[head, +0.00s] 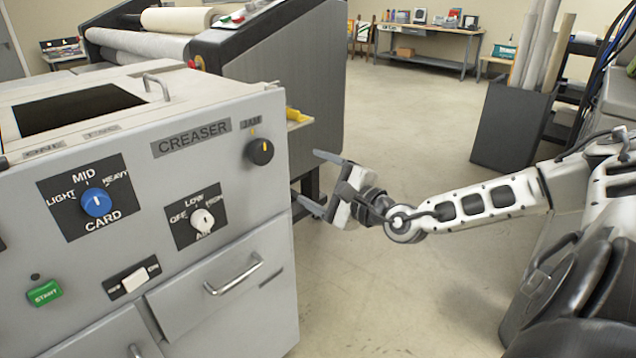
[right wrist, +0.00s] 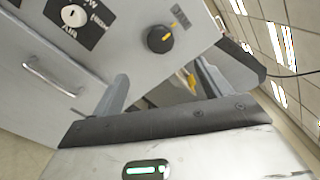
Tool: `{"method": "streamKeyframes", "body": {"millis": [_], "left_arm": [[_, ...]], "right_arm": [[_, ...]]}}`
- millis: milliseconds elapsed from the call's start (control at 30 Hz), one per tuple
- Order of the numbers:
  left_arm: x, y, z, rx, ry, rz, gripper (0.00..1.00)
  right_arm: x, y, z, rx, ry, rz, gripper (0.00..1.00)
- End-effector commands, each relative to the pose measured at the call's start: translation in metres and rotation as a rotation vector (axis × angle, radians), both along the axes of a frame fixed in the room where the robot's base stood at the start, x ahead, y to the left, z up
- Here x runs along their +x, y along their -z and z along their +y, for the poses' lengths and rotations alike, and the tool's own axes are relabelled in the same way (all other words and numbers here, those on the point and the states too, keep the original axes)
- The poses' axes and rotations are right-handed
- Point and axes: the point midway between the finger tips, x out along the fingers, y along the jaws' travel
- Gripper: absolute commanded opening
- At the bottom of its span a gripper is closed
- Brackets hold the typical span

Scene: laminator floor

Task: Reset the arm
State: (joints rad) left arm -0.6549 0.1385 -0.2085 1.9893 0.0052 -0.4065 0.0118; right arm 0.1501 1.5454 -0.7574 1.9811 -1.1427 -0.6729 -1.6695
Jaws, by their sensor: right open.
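My right arm reaches in from the right in the head view. Its gripper (head: 318,183) is open and empty, just right of the creaser's front right edge, with its fingers toward the machine. In the right wrist view the two fingers (right wrist: 163,88) stand apart with nothing between them. The grey creaser (head: 215,105) fills the left of the head view. Its black jam knob (head: 260,151) has a yellow mark pointing up; the knob also shows in the right wrist view (right wrist: 160,39), beyond the fingertips and apart from them. My left gripper is not in view.
The creaser carries a blue card knob (head: 96,201), a white air knob (head: 202,219), a green start button (head: 44,292), a rocker switch (head: 135,280) and a drawer handle (head: 234,274). A laminator (head: 270,60) stands behind. Open floor (head: 400,130) lies beyond my right arm.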

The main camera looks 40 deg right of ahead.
Motion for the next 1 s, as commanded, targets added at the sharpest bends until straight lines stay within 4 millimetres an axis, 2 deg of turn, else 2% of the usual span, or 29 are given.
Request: {"method": "streamKeyframes", "body": {"millis": [533, 633, 667, 767, 867, 900, 967, 1000], "left_arm": [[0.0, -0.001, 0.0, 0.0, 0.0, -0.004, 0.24], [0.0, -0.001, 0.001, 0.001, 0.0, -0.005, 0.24], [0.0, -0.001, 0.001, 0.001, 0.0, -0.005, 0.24], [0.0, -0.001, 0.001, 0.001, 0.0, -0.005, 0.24], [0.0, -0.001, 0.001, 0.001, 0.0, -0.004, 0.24], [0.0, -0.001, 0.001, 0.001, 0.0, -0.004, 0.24], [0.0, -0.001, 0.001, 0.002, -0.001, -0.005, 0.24], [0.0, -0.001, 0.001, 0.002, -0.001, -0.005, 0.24]], "right_arm": [[0.0, 0.001, 0.0, 0.005, 0.0, 0.002, 0.77], [-0.001, 0.015, 0.008, 0.103, 0.005, 0.03, 0.77], [-0.002, 0.023, 0.012, 0.169, 0.01, 0.05, 0.77], [-0.008, 0.067, 0.038, 0.528, 0.05, 0.151, 0.77], [-0.025, 0.125, 0.076, 1.05, 0.147, 0.288, 0.77], [-0.034, 0.146, 0.092, 1.276, 0.203, 0.34, 0.77], [-0.051, 0.176, 0.117, 1.614, 0.303, 0.407, 0.77], [-0.063, 0.193, 0.134, 1.839, 0.381, 0.443, 0.77]]}}
